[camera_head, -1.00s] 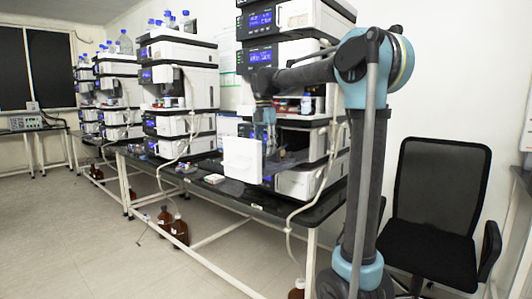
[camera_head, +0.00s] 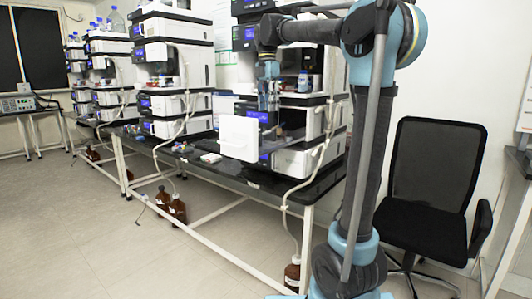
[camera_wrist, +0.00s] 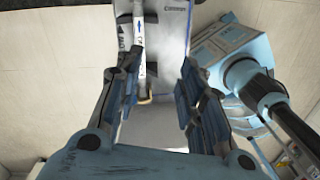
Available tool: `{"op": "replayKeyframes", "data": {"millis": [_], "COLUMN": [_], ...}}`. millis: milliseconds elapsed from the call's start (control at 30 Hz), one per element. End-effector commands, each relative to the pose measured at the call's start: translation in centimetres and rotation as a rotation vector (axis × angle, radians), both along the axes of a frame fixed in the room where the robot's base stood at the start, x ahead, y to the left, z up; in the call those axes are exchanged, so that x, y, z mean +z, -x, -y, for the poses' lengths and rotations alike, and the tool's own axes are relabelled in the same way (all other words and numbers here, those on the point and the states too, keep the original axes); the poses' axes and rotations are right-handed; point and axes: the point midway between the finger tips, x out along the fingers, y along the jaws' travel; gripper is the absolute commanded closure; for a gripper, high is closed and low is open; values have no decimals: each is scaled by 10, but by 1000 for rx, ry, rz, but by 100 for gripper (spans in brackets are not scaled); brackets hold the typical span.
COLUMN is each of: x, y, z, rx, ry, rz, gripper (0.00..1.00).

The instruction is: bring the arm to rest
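My gripper (camera_head: 268,98) hangs pointing down from my raised arm in the head view. There it shows in front of the nearest instrument stack. In the wrist view its two dark, blue-padded fingers (camera_wrist: 154,84) are spread apart with a clear gap. Nothing is held between them. My jointed arm stands at the right of the head view, with its forearm nearly level. The gripper's exact distance from the stack cannot be told.
The nearest instrument stack (camera_head: 312,67) has an open white door (camera_head: 238,137) at its front. More stacks stand along the dark bench (camera_head: 262,184). Brown bottles (camera_head: 177,211) stand on the floor below. A black chair (camera_head: 432,190) is at right. The left floor is clear.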

Motion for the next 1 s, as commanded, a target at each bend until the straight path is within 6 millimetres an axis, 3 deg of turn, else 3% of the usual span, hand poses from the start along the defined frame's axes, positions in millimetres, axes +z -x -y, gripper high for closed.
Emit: {"op": "replayKeyframes", "data": {"millis": [200, 567, 1000], "x": [-40, -123, -254], "y": [44, 122, 222], "z": [48, 110, 163], "rx": [-351, -929, -1637], "ry": [-10, -40, -106], "rz": [44, 104, 156], "gripper": [64, 64, 64]}}
